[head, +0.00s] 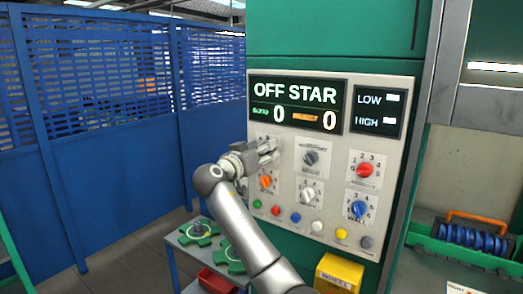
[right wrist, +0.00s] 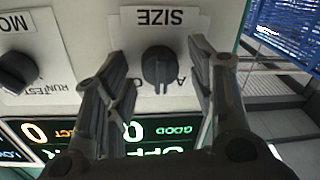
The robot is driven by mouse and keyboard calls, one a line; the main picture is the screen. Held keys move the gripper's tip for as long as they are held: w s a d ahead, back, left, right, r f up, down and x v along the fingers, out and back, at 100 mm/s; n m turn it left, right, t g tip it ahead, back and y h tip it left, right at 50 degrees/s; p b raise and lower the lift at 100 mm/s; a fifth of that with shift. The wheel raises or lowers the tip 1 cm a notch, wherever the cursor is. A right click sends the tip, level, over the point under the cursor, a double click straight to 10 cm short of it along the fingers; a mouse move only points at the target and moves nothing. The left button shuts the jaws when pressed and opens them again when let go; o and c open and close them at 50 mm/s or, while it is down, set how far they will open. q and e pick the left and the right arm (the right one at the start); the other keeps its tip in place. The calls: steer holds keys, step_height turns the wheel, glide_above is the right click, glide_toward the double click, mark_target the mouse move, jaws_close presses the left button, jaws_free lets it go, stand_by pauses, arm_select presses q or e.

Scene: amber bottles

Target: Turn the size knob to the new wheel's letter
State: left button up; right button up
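The size knob (right wrist: 157,68) is a black dial under the upside-down SIZE label (right wrist: 160,17) in the right wrist view. An A and what looks like a C show beside it, partly covered. My right gripper (right wrist: 158,62) is open, with one finger on each side of the knob; I cannot tell whether they touch it. In the head view my right gripper (head: 269,150) is at the upper left of the control panel (head: 335,225) and hides the size knob. My left gripper is out of view.
A dark mode knob (head: 311,158) is right of the gripper. A display (head: 297,103) is above. A yellow bin (head: 339,273) and a gear table (head: 183,238) are below.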

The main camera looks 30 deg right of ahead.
steer(key=c, duration=0.9)
steer(key=shift+n, duration=0.4)
steer(key=shift+w+a+r+n+p, duration=0.1)
steer(key=shift+n+p, duration=0.7)
steer(key=shift+n, duration=3.2)
steer(key=o, duration=1)
